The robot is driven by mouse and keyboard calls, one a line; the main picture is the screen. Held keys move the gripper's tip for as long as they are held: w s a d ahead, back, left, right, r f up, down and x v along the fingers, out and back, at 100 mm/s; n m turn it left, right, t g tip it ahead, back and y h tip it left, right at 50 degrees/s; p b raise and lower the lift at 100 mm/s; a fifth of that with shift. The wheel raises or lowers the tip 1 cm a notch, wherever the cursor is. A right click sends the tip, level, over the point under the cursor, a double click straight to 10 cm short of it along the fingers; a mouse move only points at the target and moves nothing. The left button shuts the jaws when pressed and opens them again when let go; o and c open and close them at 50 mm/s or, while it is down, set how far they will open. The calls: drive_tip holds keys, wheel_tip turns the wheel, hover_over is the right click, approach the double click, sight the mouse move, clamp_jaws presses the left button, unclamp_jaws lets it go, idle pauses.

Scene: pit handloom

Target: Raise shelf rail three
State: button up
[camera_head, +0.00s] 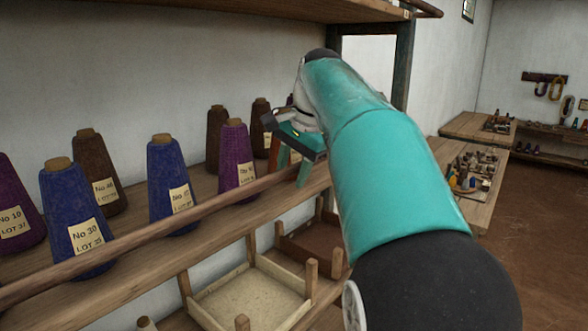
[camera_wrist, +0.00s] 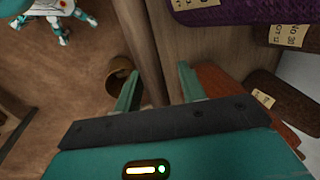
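The shelf rail (camera_head: 165,220) is a long thin wooden bar running along the front of the cone shelf, from the lower left toward my gripper. I cannot read a number on it. My gripper (camera_head: 290,165) is at the right part of this rail, pointing down, with teal fingers spread apart. In the wrist view my gripper (camera_wrist: 158,85) shows a gap between its fingers, with brown wood passing behind and between them. I cannot tell whether either finger touches the rail. My arm hides the rail's right end in the head view.
Yarn cones, including a blue one (camera_head: 168,180) and a purple one (camera_head: 236,155), stand on the shelf (camera_head: 205,188) close behind the rail. Shallow wooden trays (camera_head: 255,295) sit below. An upper shelf (camera_head: 250,10) hangs overhead. Benches (camera_head: 480,125) stand at right beside open floor (camera_head: 535,220).

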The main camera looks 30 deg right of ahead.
drive_tip(key=shift+s+d, duration=0.1)
drive_tip(key=shift+s, duration=0.1)
drive_tip(key=shift+w, duration=0.1)
drive_tip(key=v, duration=0.7)
drive_tip(key=shift+s+r, duration=0.25)
